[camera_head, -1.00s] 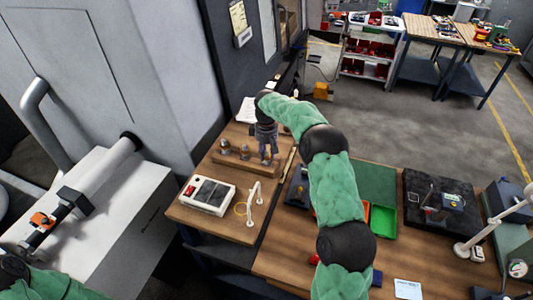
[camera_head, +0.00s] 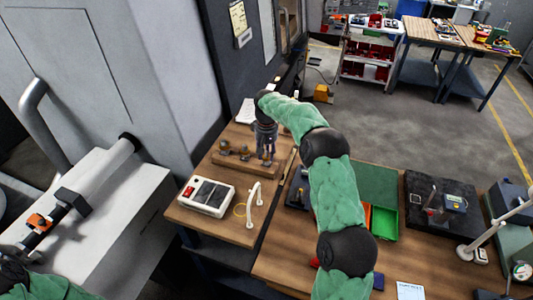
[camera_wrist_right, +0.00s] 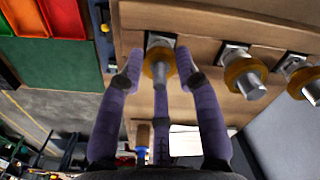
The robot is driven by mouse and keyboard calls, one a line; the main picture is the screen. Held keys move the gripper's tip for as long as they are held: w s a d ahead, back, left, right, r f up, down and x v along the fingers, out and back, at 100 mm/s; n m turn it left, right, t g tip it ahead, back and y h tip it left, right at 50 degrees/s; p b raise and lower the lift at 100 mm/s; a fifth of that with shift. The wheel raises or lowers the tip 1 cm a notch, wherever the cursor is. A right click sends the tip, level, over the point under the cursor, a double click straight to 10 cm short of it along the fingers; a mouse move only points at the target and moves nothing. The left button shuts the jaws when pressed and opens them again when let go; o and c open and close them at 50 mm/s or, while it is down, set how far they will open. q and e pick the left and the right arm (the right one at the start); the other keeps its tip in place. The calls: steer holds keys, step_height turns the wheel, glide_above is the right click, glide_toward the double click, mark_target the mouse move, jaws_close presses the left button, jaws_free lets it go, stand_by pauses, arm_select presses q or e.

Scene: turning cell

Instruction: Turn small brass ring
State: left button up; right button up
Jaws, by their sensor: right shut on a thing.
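In the right wrist view, a brass ring (camera_wrist_right: 151,65) sits around a grey metal piece at the wooden rack (camera_wrist_right: 190,20). My right gripper (camera_wrist_right: 159,72) has its purple fingers closed around this piece. Two more brass rings on grey pieces, one near (camera_wrist_right: 238,72) and one farther right (camera_wrist_right: 301,76), sit along the same rack. In the head view, my right gripper (camera_head: 266,154) points down at the right end of the rack (camera_head: 232,165); its ring is too small to tell there.
A white box with a red button (camera_head: 206,196) and a small white stand (camera_head: 254,205) are in front of the rack. A machine with a grey cylinder (camera_head: 106,171) stands at left. A green tray (camera_head: 384,222) and a black plate (camera_head: 424,192) lie on the right bench.

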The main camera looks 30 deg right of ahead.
mark_target(266, 151)
steer(key=shift+r, duration=0.15)
steer(key=o, duration=1.2)
step_height(266, 151, up, 12)
steer(key=shift+f, duration=0.1)
